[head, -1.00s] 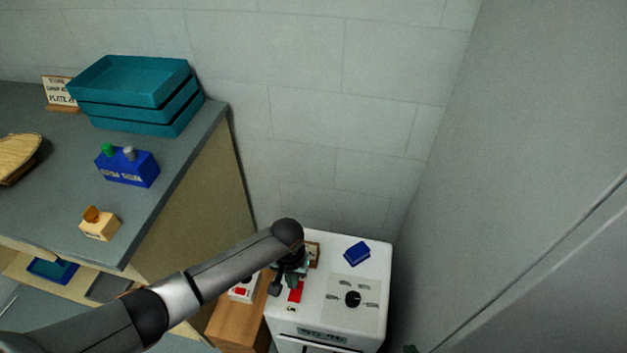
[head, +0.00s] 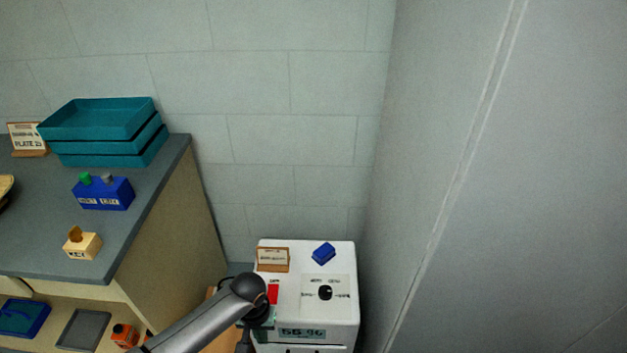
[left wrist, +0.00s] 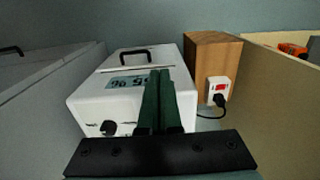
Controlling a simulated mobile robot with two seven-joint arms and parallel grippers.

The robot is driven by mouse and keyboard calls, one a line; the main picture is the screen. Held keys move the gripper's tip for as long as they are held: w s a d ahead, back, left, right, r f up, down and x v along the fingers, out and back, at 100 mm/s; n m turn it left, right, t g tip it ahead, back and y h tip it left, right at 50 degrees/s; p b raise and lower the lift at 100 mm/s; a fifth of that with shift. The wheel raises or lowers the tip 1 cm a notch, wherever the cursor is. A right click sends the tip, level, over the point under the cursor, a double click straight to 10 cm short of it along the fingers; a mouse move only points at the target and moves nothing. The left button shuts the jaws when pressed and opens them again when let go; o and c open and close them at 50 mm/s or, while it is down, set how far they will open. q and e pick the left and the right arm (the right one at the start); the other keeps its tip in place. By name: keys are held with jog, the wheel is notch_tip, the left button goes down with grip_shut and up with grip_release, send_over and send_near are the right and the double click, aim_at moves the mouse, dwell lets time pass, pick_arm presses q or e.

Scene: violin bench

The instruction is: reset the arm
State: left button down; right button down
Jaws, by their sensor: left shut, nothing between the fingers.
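My left arm (head: 200,325) comes in from the bottom of the head view and ends beside the front left of a white box-shaped appliance (head: 340,312). My left gripper (head: 246,340) is partly cut off and dark there. In the left wrist view its two green fingers (left wrist: 161,78) lie together, shut and empty, in front of the white appliance (left wrist: 100,104). Whether they touch it I cannot tell. My right gripper is in neither view.
The appliance carries a blue block (head: 323,253), a small sign (head: 273,260) and a black knob (head: 325,293). A wooden block (left wrist: 211,55) with a socket (left wrist: 219,90) stands beside it. A grey wall closes off the right. Teal trays (head: 100,120) sit on the left bench.

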pick_arm(q)
jog(key=s+d+r+m+t+h+p, duration=0.1)
jog(key=s+d+r+t+h+p, duration=0.1)
jog(key=s+d+t+h+p, duration=0.35)
jog(key=s+a+r+t+y+p, duration=0.1)
jog(key=s+a+r+t+y, duration=0.2)
jog(key=s+a+r, duration=0.5)
jog(key=shift+a+m+t+p, duration=0.3)
jog(key=shift+a+t, duration=0.15)
jog(key=shift+a, duration=0.65)
